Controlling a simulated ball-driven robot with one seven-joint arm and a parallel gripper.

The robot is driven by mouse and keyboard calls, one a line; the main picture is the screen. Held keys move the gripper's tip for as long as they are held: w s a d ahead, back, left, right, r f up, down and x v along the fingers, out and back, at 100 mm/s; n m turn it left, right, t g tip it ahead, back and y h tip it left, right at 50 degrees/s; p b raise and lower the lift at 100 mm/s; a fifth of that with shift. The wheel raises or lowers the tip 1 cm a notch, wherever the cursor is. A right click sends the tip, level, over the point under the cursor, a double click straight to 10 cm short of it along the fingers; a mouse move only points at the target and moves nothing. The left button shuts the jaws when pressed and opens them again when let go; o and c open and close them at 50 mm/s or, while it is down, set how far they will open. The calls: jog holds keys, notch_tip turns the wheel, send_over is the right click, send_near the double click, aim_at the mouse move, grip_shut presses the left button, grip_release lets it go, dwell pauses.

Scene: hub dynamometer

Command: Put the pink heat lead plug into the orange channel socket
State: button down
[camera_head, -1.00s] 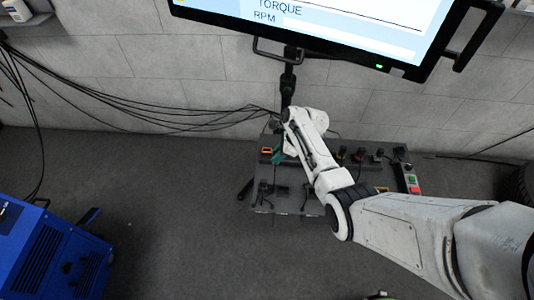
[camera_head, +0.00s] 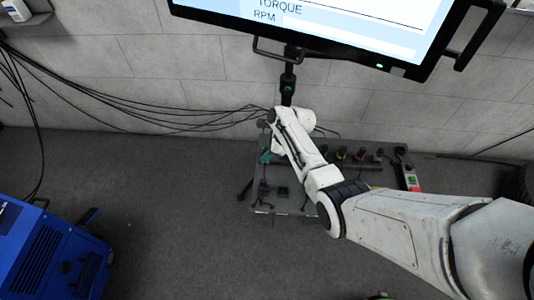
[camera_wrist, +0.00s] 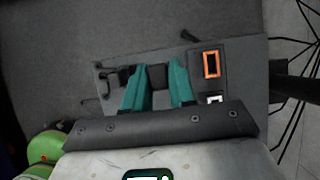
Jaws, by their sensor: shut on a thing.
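My gripper (camera_wrist: 157,66) has teal fingers, shut on a dark block (camera_wrist: 157,77) that shows between them in the wrist view. No pink shows on it, so I cannot confirm its colour marking. The orange channel socket (camera_wrist: 211,64), an orange-rimmed dark opening, lies to the right of the fingers on the grey panel (camera_wrist: 240,62), apart from the held block. In the head view my gripper (camera_head: 266,157) is over the panel's left part, and my arm and gripper hide the orange socket there.
A white-rimmed socket (camera_wrist: 215,99) is beside the orange one. Several dark plugs (camera_head: 360,155) stand along the panel's back right, near a red-and-green button box (camera_head: 412,180). A monitor (camera_head: 345,30) hangs above. Black cables (camera_head: 130,105) run left. A blue machine (camera_head: 45,250) stands on the floor.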

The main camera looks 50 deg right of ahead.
jog(key=w+d+b, duration=0.4)
jog(key=d+b, duration=0.2)
jog(key=b, duration=0.2)
jog(key=shift+w, duration=0.35)
dwell(0.6)
jog(key=shift+d, duration=0.1)
jog(key=shift+f, duration=0.4)
jog(key=shift+f+b, duration=1)
jog(key=shift+b, duration=0.05)
dwell(0.4)
jog(key=shift+f, duration=0.35)
jog(key=shift+f+b, duration=0.2)
jog(key=shift+b, duration=0.25)
